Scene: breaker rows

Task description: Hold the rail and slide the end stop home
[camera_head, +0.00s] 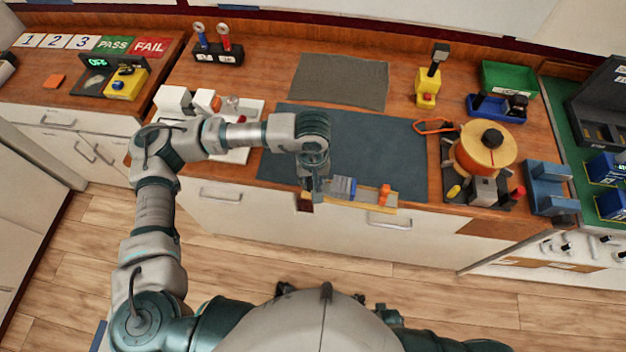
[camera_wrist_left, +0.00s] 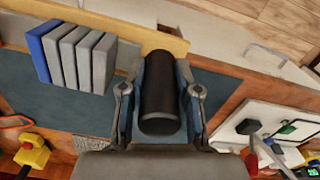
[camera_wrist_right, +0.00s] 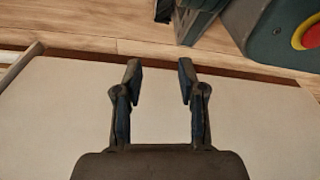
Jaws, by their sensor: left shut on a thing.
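The rail (camera_head: 345,204) is a tan strip along the bench's front edge. It carries several grey blocks (camera_head: 342,187) and a blue one beside them. The orange end stop (camera_head: 384,193) stands towards its right end, with a gap between it and the blocks. My left gripper (camera_head: 312,190) is at the rail's left end, shut on a black cylindrical grip (camera_wrist_left: 160,95). The left wrist view also shows the blocks (camera_wrist_left: 85,58); the end stop is out of that view. My right gripper (camera_wrist_right: 160,78) is open and empty, before a pale flat surface. The head view does not show it.
A dark mat (camera_head: 390,145) covers the middle of the bench and is mostly clear. An orange spool (camera_head: 483,150) stands to the right, near a yellow tool (camera_head: 428,88) and a green bin (camera_head: 508,78). Pale drawers (camera_head: 240,198) are below the edge.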

